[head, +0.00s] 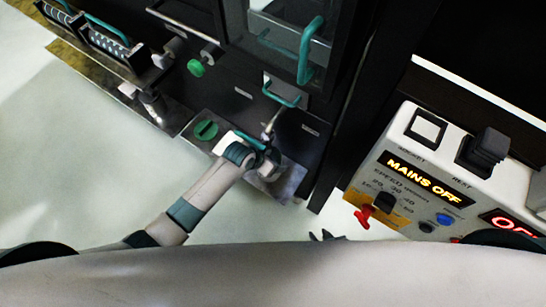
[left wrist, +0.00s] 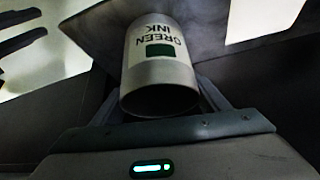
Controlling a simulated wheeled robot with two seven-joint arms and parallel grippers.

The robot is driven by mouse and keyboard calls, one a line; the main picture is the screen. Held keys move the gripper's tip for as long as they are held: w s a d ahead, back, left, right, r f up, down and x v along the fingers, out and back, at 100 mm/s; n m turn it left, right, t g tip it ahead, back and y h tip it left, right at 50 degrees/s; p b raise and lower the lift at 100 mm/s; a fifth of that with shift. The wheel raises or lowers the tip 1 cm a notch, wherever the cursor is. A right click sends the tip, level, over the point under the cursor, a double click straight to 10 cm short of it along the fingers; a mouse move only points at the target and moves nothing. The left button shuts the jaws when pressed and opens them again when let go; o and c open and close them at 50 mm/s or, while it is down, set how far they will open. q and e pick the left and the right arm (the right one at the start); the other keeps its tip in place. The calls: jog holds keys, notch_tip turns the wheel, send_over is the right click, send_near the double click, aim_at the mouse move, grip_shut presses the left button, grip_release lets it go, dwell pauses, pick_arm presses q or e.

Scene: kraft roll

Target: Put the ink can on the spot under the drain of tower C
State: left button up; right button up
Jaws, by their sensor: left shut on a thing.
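A pale grey can labelled GREEN INK (left wrist: 160,70) stands between the two fingers of my left gripper in the left wrist view, with a dark end facing the camera. In the head view my left gripper (head: 263,152) is low at the front of the dark tower, over a metal plate (head: 284,185) and under a small spout (head: 268,130). The can is largely hidden there by my gripper and wrist. I cannot tell whether it touches the plate. A dark fingered tip (head: 325,236), apparently my right gripper, shows just above my body; its opening is unclear.
A round green mark (head: 206,130) lies on the plate left of my left gripper. A teal handle (head: 281,96) and a green knob (head: 195,67) are on the tower front. A control box (head: 440,180) reading MAINS OFF stands at right. Pale floor is clear at left.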

pick_arm(q)
jog(key=o, duration=1.2)
jog(key=shift+r, duration=0.1)
jog(key=shift+s+a+r, duration=0.1)
jog(key=shift+a+r, duration=0.05)
jog(key=shift+r, duration=0.2)
jog(key=shift+p+v, duration=0.3)
jog(key=shift+v, duration=0.7)
jog(key=s+a+b, duration=0.1)
jog(key=s+a, duration=0.7)
jog(key=shift+s+a, duration=0.15)
jog(key=shift+a, duration=0.25)
